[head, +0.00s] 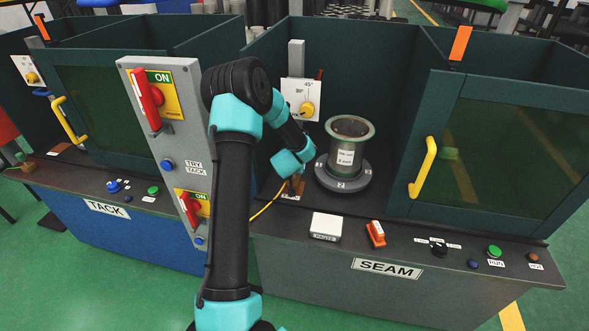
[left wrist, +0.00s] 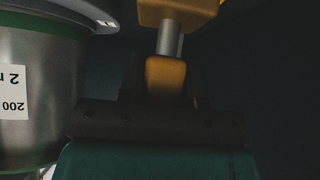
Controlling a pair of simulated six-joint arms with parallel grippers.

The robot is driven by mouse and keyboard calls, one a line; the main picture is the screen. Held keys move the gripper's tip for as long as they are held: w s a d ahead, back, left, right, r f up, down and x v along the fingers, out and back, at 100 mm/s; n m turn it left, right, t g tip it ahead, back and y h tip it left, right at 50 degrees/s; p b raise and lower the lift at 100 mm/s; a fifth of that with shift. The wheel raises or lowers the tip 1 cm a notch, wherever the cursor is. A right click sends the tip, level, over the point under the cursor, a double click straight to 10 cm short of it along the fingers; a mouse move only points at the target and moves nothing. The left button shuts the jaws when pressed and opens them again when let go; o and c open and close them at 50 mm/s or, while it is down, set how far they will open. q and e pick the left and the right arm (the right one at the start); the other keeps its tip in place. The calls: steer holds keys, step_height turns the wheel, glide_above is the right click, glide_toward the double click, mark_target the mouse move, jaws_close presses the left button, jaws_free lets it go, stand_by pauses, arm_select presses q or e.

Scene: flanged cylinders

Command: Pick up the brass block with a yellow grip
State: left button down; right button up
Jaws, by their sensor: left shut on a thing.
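My left gripper (left wrist: 165,95) is shut on the yellow-orange grip (left wrist: 166,76) in the left wrist view. A short grey metal shaft (left wrist: 170,38) joins the grip to the brass block (left wrist: 178,11), which is cut off by the top edge. In the head view my left gripper (head: 296,183) is low inside the seam booth, left of the flanged cylinder. A small brown-orange part at its fingertips is mostly hidden, so I cannot tell whether the block touches the floor there. My right gripper is not in view.
The flanged cylinder (head: 348,147) stands on a grey round base (head: 343,176) close to the gripper; it also shows in the left wrist view (left wrist: 40,95). A dial plate (head: 301,98) is behind. The booth door with a yellow handle (head: 423,167) is at the right.

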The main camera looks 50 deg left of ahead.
arm_select(q)
steer(key=s+d+r, duration=0.1)
steer(key=s+d, duration=0.8)
steer(key=d, duration=0.2)
steer(key=shift+s+r, duration=0.2)
steer(key=shift+s, duration=0.2)
steer(key=shift+d, duration=0.1)
